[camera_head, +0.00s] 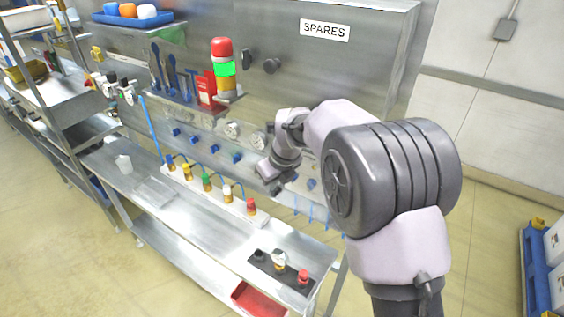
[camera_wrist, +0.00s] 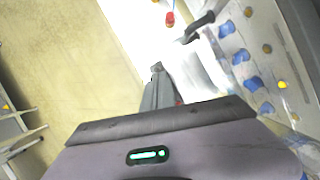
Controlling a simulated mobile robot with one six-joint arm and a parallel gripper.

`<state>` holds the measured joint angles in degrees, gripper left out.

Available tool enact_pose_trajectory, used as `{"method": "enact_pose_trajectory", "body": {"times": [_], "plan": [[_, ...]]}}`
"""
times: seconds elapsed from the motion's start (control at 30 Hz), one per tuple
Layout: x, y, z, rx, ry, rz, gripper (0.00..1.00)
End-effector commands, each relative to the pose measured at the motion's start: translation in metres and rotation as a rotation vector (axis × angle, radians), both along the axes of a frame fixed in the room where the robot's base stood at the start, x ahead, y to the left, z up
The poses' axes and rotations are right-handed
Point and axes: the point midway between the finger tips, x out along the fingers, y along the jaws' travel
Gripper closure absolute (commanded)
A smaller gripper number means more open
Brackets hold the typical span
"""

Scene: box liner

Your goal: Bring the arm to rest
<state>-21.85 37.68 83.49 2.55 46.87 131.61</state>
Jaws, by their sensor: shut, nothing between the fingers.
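My arm rises at the right of the head view and reaches left, bent, in front of the steel machine panel. My gripper (camera_head: 270,178) hangs in the air above the steel bench (camera_head: 165,203), near the row of coloured-cap bottles. It is shut and empty. In the wrist view my gripper (camera_wrist: 157,70) points toward the bench, with the floor to its left. Its fingertips are small and partly hidden by the wrist housing.
A white rack (camera_head: 238,206) with several coloured-cap bottles lies below my gripper. A black holder (camera_head: 280,270) with small bottles sits at the bench's near end, above a red bin (camera_head: 258,299). The panel (camera_head: 300,75) stands close behind my arm. Open floor (camera_head: 490,215) lies to the right.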

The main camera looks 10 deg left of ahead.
Motion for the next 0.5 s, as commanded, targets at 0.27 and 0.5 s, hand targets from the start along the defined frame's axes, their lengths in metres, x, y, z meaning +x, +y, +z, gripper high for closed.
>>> {"method": "enact_pose_trajectory", "body": {"times": [0.27, 0.5], "plan": [[-0.053, -0.077, 0.0, -0.13, -0.188, 0.388, 1.0], [-0.229, -0.194, -0.075, -0.528, -0.504, 1.225, 1.0]]}}
